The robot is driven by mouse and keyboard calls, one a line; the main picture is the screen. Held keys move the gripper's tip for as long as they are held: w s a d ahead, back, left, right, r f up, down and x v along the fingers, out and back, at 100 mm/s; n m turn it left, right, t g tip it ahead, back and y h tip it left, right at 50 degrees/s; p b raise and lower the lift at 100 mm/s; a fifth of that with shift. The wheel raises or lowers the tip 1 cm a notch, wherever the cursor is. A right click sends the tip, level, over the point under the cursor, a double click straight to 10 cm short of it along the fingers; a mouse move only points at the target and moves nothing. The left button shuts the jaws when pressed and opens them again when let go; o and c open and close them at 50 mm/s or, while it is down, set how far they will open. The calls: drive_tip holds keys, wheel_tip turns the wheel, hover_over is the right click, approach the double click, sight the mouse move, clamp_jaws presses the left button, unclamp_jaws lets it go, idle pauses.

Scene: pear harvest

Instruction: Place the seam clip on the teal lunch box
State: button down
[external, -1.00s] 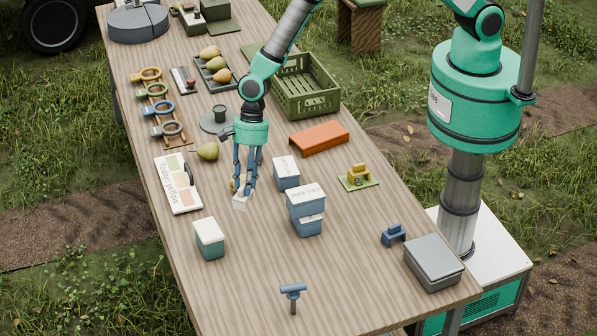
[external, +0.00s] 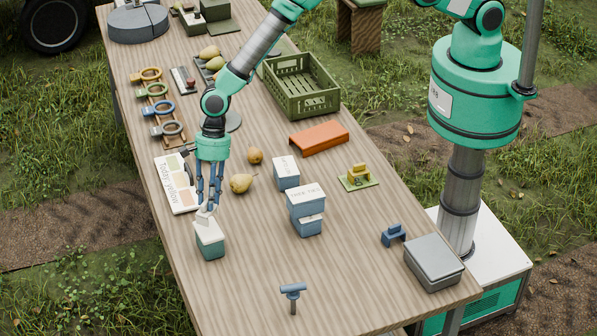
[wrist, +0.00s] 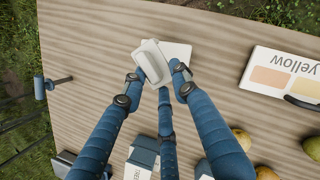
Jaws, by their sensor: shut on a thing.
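My gripper (external: 207,207) points down, shut on a small pale grey-white piece, which I take as the seam clip (wrist: 151,62). The teal lunch box (external: 211,249) has a teal body and a white lid, near the table's left edge. The gripper and clip are directly over the lid's back part in the external view. In the wrist view the white lid (wrist: 178,51) shows behind and right of the clip, partly hidden by it. I cannot tell whether the clip touches the lid.
Pears (external: 241,183) lie behind the gripper to the right. A colour chart (external: 174,190) lies behind the box. Blue-grey boxes (external: 306,210) stand to the right. The table between is clear.

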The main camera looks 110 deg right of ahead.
drive_tip(key=shift+w, duration=0.1)
idle(0.3)
drive_tip(key=shift+f+p, duration=0.4)
drive_tip(key=shift+f, duration=1.3)
drive_tip(key=shift+f, duration=0.15)
drive_tip(key=c, duration=1.3)
unclamp_jaws()
drive_tip(key=shift+c, duration=0.2)
drive_tip(key=shift+r, duration=0.2)
drive_tip(key=b+v, duration=0.1)
drive_tip(key=v, duration=1.1)
drive_tip(key=shift+b, duration=0.4)
